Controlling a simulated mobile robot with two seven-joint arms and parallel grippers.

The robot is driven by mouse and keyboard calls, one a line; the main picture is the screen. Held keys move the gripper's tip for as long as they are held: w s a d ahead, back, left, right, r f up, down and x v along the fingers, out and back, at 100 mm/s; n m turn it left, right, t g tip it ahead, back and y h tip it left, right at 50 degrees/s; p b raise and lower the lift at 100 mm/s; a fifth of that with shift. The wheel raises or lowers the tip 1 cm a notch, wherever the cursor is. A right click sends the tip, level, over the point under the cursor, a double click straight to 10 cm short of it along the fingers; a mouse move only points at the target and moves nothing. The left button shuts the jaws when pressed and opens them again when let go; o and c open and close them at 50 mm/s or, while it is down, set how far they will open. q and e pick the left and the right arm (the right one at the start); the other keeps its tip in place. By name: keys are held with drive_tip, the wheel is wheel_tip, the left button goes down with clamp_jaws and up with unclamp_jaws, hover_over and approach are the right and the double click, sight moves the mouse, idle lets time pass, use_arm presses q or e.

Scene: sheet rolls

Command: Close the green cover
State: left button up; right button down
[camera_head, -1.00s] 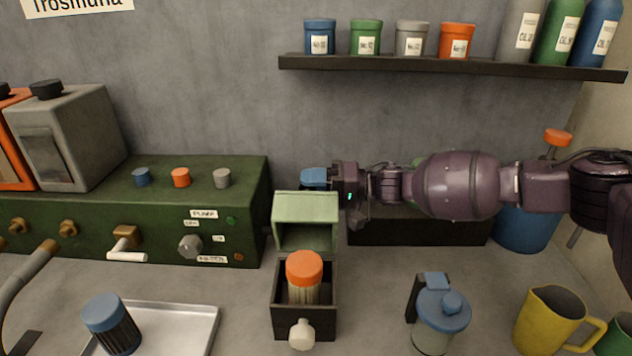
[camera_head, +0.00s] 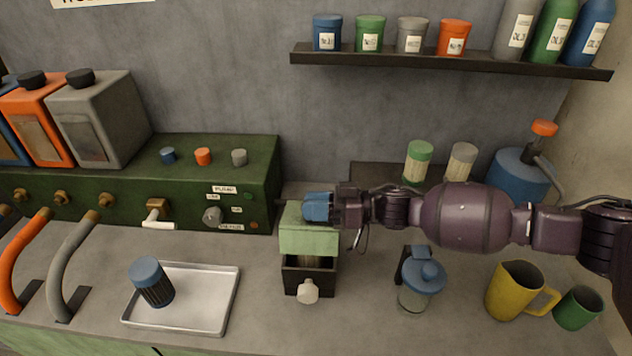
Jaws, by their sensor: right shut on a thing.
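The green cover (camera_head: 308,243) sits tilted down over the dark box (camera_head: 292,279), which has a pale knob (camera_head: 308,291) on its front. A gap shows between the cover's front edge and the box, with a bit of a pale roll inside; the roll's orange cap is hidden under the cover. My right gripper (camera_head: 317,207) comes in from the right, its blue fingertips shut at the cover's upper part. My left gripper is not in view.
Left of the box is a metal tray (camera_head: 222,310) with a blue-capped jar (camera_head: 151,282). A green machine (camera_head: 130,180) stands behind. Right of the box are a blue-lidded jug (camera_head: 420,280), a yellow pitcher (camera_head: 512,290) and a green cup (camera_head: 578,308).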

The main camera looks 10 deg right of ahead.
sight(313, 226)
drive_tip(key=s+n, duration=0.1)
drive_tip(key=s+f+n, duration=0.2)
drive_tip(key=shift+s+a+f, duration=0.1)
drive_tip(key=shift+s+a, duration=0.1)
drive_tip(key=shift+a, duration=0.15)
drive_tip(key=shift+s+f+n, duration=0.2)
drive_tip(key=shift+s+n, duration=0.05)
drive_tip(key=shift+n, duration=0.15)
drive_tip(key=shift+s+f, duration=0.1)
drive_tip(key=shift+f, duration=0.15)
drive_tip(key=c, duration=0.7)
unclamp_jaws()
drive_tip(key=shift+a, duration=0.1)
drive_tip(key=shift+c, duration=0.2)
